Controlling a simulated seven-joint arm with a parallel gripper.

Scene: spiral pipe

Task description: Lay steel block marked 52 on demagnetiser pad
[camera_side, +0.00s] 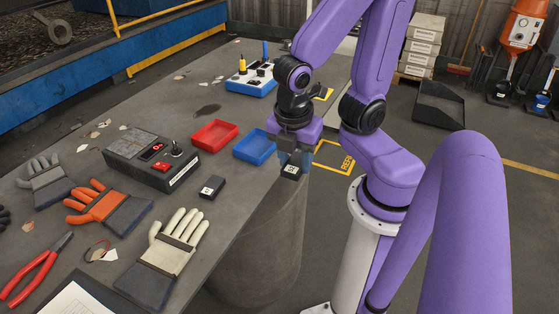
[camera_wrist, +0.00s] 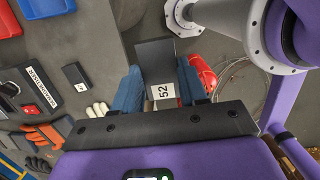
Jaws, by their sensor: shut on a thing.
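My gripper (camera_side: 294,158) is shut on a dark steel block (camera_side: 291,171) and holds it at the right edge of the bench. In the wrist view the block (camera_wrist: 157,62) sits between my blue fingers (camera_wrist: 160,86), and its white label reads 52. The demagnetiser (camera_side: 150,160) is a dark box on the bench, left of my gripper, with a flat grey pad (camera_side: 131,142) on top at its left end, a red switch and a black knob. The pad looks bare. The demagnetiser also shows at the left of the wrist view (camera_wrist: 41,92).
A second dark block (camera_side: 212,187) lies on the bench; its label is too small to read. A red tray (camera_side: 214,135) and a blue tray (camera_side: 255,146) lie between my gripper and the demagnetiser. Gloves (camera_side: 175,242) and red pliers (camera_side: 38,270) lie towards the front.

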